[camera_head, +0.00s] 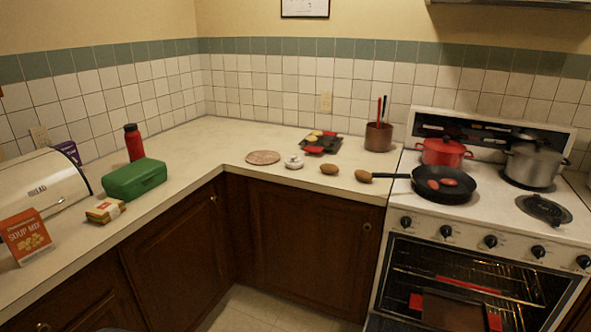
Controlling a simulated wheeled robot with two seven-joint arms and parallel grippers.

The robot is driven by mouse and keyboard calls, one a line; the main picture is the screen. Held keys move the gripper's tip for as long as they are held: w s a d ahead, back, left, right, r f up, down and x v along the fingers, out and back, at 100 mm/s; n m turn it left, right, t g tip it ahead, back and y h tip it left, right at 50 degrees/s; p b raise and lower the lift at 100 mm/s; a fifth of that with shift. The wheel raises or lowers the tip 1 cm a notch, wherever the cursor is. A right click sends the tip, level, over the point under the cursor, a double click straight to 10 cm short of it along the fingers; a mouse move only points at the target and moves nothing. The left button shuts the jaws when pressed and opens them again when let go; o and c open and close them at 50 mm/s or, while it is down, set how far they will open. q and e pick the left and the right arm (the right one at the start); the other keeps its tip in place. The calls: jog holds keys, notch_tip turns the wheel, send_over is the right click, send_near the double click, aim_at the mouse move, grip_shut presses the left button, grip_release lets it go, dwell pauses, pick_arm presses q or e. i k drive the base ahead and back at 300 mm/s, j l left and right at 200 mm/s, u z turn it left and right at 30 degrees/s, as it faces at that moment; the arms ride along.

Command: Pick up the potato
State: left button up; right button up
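A brown, oval potato (329,169) lies on the beige counter (225,140) near its front edge, left of the stove. A second, similar brown potato-like item (363,176) lies just to its right, at the tip of the frying pan's handle; I cannot tell whether they touch. Both look uncovered from here. Neither of my grippers is in view.
A black frying pan (440,192) with red items sits on the stove; its handle points left over the counter. A small white object (294,162), a round mat (263,157) and a dark tray (322,147) are nearby. The oven (465,290) appears open.

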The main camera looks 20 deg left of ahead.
aim_at(330, 169)
jog(key=i+j, duration=0.15)
jog(key=j, duration=0.25)
jog(key=i+j+u, duration=0.1)
jog(key=j, duration=0.25)
jog(key=i+j, duration=0.2)
jog(key=j, duration=0.2)
jog(key=i+j+u, duration=0.1)
jog(key=j, duration=0.25)
jog(key=i+j, duration=0.2)
jog(key=i, duration=0.4)
jog(key=i+j+u, duration=0.1)
jog(key=i, duration=0.5)
jog(key=i+j, duration=0.25)
jog(key=i, duration=0.35)
